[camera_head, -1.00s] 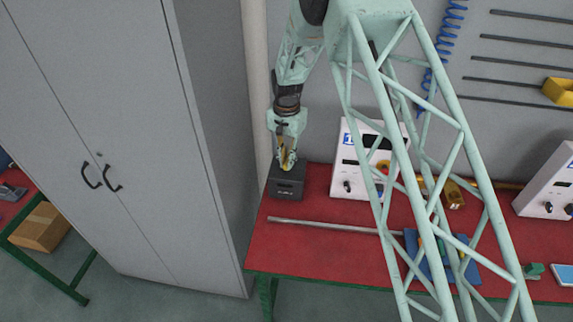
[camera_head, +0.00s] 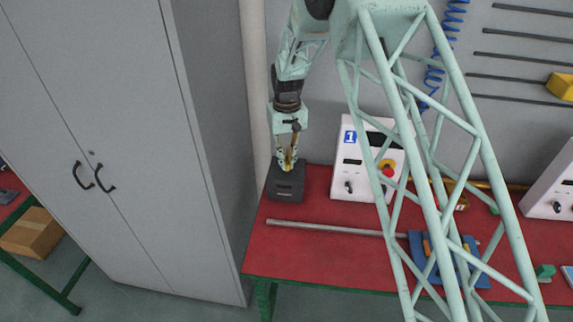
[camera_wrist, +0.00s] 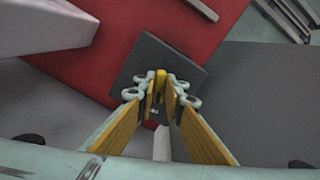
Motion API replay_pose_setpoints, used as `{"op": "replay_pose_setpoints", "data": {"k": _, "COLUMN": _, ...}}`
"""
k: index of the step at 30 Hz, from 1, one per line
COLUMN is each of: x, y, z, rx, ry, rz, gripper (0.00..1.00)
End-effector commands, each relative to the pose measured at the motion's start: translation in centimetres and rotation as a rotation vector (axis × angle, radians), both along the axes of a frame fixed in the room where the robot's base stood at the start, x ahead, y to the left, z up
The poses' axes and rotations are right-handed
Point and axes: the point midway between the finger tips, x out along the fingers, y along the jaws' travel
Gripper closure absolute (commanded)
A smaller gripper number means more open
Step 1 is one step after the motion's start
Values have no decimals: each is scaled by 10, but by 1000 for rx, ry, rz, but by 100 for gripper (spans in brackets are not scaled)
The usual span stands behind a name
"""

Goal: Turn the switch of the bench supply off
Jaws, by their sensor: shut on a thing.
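The bench supply appears to be the dark grey box (camera_head: 285,187) at the left end of the red bench; it also shows in the wrist view (camera_wrist: 150,52). My gripper (camera_head: 287,164) points down onto the top of this box. In the wrist view my gripper (camera_wrist: 161,86) has its yellow-padded fingers close together at the tips, over the box. The fingers are shut on the switch, which they hide almost wholly. Its position cannot be read.
A white panel unit (camera_head: 344,186) marked 1, with a red button, stands to the right of the box. A metal rod (camera_head: 325,228) lies in front on the red bench (camera_head: 330,255). A tall grey cabinet (camera_head: 130,220) stands close on the left.

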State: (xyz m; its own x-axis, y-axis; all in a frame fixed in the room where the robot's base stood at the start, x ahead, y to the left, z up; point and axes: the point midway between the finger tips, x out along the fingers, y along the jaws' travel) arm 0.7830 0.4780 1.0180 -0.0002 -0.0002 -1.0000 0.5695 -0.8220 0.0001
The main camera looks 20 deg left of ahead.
Motion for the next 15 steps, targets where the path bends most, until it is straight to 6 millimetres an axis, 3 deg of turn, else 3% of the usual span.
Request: {"op": "replay_pose_setpoints", "data": {"k": 15, "x": 1, "y": 0, "z": 0, "rx": 1, "ry": -1, "rz": 112, "gripper": 100}}
